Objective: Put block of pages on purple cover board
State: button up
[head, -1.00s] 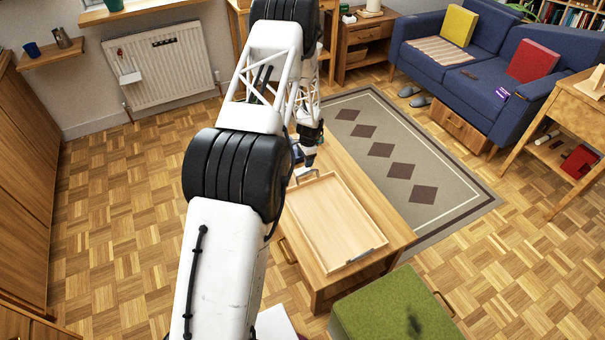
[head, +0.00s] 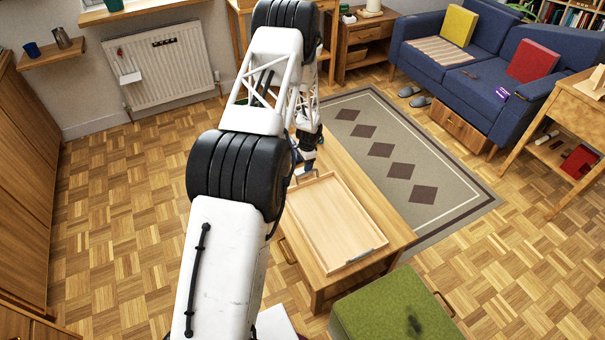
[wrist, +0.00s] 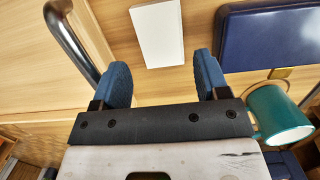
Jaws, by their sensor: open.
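In the wrist view a plain white block (wrist: 157,33), which looks like the block of pages, lies on the wooden surface. It is just beyond the gap between my fingertips and apart from them. My gripper (wrist: 163,72) is open and empty, with blue fingers either side of the gap. In the head view my gripper (head: 307,160) is over the far end of the low table, where my arm hides much. A dark blue, flat, round-cornered thing (wrist: 268,35) lies right of the block; I cannot tell whether it is the cover board. No clearly purple board shows near my gripper.
A wooden tray (head: 335,222) fills the near part of the low table (head: 392,222); its metal handle (wrist: 75,45) is close left of my fingers. A green stool (head: 392,315) stands before the table.

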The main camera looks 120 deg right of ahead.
jog(key=shift+w+f, duration=0.2)
jog(key=shift+f, duration=1.05)
jog(key=shift+w+f, duration=0.15)
jog(key=shift+f, duration=1.1)
jog(key=c, duration=0.8)
jog(key=shift+r, duration=0.1)
jog(key=shift+r, duration=4.9)
